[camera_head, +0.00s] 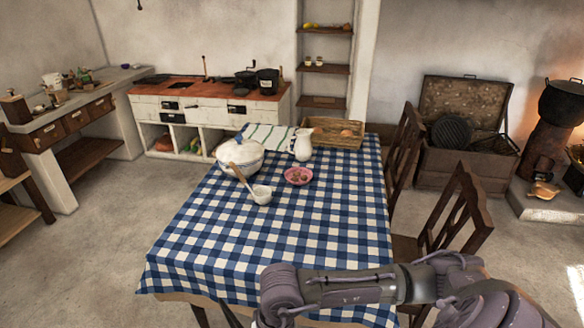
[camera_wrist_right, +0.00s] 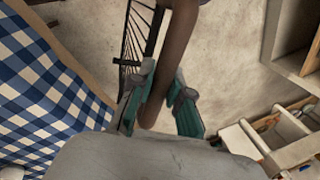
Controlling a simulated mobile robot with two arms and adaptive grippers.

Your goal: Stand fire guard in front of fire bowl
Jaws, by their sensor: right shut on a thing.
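In the right wrist view, my right gripper (camera_wrist_right: 160,105) is shut with a dark brown bar between its teal fingers. A black frame with thin bars, which looks like the fire guard (camera_wrist_right: 137,35), extends away beside the left finger, partly hidden by the brown bar and the finger. The exact grip point is hard to see. In the head view my right arm crosses the bottom, and its gripper does not show. No fire bowl can be picked out for certain; a black pot (camera_head: 563,102) stands on a brown clay stove at the right edge. My left gripper is out of view.
Floor left of the table is clear.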

